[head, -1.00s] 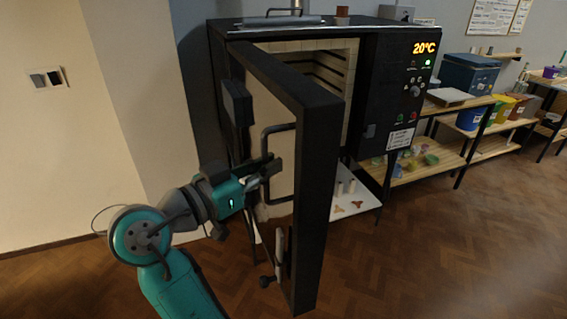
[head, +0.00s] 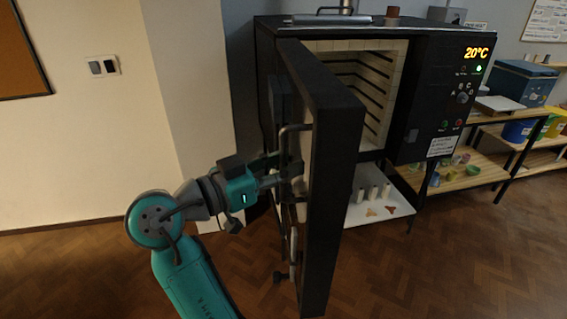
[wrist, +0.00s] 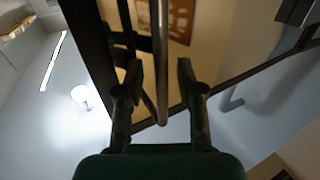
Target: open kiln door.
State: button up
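The kiln (head: 398,153) stands against the wall, with a display reading 20°C. Its black door (head: 338,190) stands well open, hinged at the left and seen nearly edge-on; the pale, ridged chamber (head: 355,85) shows behind it. My gripper (head: 293,168) is at this handle. In the wrist view, the handle bar (wrist: 161,60) runs between the two fingers of my gripper (wrist: 159,75), with gaps visible on both sides. The fingers are apart. Contact with the bar cannot be told.
A white shelf (head: 395,205) with small kiln posts sits under the kiln. Wooden shelving (head: 485,178) with tubs and bowls stands at the right. The wood floor (head: 440,265) in front is clear. A wall with a switch plate (head: 103,66) is at the left.

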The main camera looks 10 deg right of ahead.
jog(key=v, duration=1.2)
jog(key=shift+a, duration=0.1)
dwell(0.4)
